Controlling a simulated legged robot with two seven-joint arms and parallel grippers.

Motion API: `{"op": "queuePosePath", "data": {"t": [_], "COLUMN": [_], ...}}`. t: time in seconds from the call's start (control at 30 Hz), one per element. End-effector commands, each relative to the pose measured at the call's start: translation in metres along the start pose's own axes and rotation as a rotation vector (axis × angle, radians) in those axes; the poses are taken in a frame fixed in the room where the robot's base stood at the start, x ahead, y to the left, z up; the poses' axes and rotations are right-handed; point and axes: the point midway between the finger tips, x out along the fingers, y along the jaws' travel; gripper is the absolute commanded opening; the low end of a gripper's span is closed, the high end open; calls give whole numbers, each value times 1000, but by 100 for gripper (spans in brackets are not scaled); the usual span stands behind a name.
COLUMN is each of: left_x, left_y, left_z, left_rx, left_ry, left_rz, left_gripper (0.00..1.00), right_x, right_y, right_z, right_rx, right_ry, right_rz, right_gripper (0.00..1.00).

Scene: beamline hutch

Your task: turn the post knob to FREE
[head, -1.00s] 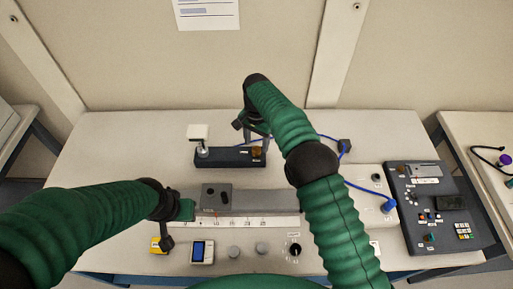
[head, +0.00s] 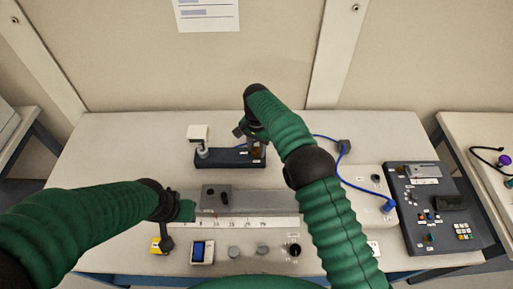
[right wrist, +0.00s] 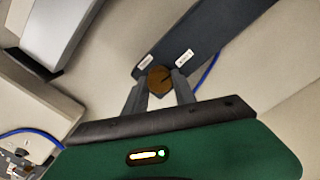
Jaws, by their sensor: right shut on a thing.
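The post knob (right wrist: 159,79) is a brown, faceted knob on a long dark base (right wrist: 215,40), with a small white label on each side of it; I cannot read them. In the right wrist view my right gripper (right wrist: 160,88) is shut on the knob, one finger on each side. In the head view the dark base (head: 225,158) stands at the back of the table, and the right gripper (head: 256,142) reaches down to its right end, partly hiding the knob. My left gripper (head: 172,210) is low at the left; its fingers are not clear.
A post with a pale block (head: 198,132) stands at the base's left end. In front are a grey rail (head: 260,201) with a scale and a panel with a small display (head: 202,251) and knobs. A blue cable (head: 358,186) and a dark control box (head: 425,235) are at the right.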

Motion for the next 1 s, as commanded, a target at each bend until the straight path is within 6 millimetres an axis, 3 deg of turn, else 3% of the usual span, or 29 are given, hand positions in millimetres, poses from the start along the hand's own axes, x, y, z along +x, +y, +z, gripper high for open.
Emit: {"op": "queuePosePath", "data": {"t": [0.47,1.0], "left_x": [-7,-18], "left_y": [0,0], "left_z": [-2,-4], "left_rx": [0,0], "left_ry": [0,0], "left_rz": [0,0], "left_gripper": [36,36], "right_x": [-2,-2], "right_y": [-2,-3], "right_z": [0,0], "right_rx": [-133,-618], "right_ry": [0,2], "right_rz": [-4,-4], "right_gripper": [0,0]}}
